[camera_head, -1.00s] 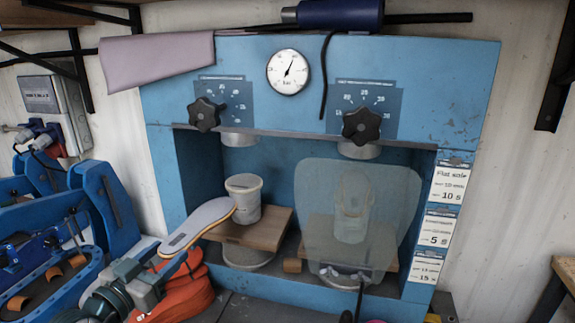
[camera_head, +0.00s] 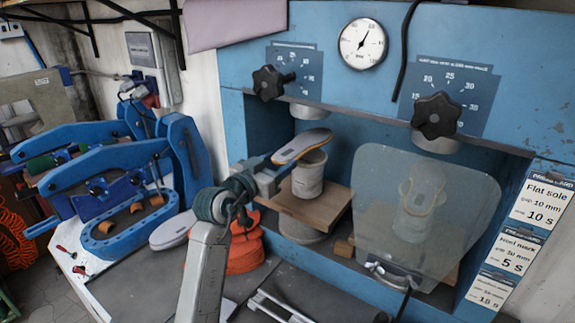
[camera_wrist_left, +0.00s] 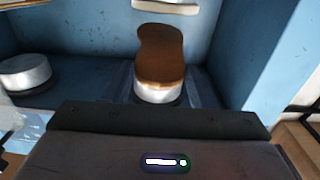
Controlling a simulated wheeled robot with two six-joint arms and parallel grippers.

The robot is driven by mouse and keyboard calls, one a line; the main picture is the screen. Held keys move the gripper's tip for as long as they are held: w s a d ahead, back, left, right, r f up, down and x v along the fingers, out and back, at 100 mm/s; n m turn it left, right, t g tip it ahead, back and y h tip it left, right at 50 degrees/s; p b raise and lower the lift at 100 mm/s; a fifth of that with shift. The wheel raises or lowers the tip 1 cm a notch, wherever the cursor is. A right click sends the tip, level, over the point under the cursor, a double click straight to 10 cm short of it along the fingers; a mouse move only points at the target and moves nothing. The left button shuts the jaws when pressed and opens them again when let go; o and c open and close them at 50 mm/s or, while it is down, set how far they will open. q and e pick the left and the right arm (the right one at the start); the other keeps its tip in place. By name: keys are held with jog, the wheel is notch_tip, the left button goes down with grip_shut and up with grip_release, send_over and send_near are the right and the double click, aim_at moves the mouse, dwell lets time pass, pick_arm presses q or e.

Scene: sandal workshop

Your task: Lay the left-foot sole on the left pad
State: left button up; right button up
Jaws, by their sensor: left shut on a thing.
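My left gripper (camera_head: 268,178) is shut on the near end of a sole (camera_head: 302,146) with a grey top and an orange edge. The sole is held nearly level, pointing into the press's left bay. In the head view it overlaps the top of a pale, cup-shaped form (camera_head: 308,178); I cannot tell whether they touch. That form stands on the wooden left pad (camera_head: 325,211). My right gripper is out of view.
A clear shield (camera_head: 375,225) covers the right bay, with another form behind it. A second grey sole (camera_head: 172,230) lies on the bench beside an orange stack (camera_head: 246,249). Blue clamp machines (camera_head: 110,190) stand at left. Star knobs (camera_head: 436,115) hang above the bays.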

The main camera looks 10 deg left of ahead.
pick_arm(q)
jog(key=x, duration=0.3)
jog(key=p+x, duration=0.1)
jog(key=shift+w+a+f, duration=0.15)
jog(key=shift+w+f, duration=0.2)
jog(key=shift+w, duration=0.1)
notch_tip(320, 180, down, 3)
jog(key=shift+s+f+p, duration=0.1)
jog(key=shift+f+p, duration=0.1)
jog(key=shift+p, duration=0.3)
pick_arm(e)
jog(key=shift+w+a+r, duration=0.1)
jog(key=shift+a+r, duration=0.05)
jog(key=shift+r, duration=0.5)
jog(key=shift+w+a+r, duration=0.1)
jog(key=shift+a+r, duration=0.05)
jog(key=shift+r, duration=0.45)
pick_arm(q)
jog(key=o, duration=0.8)
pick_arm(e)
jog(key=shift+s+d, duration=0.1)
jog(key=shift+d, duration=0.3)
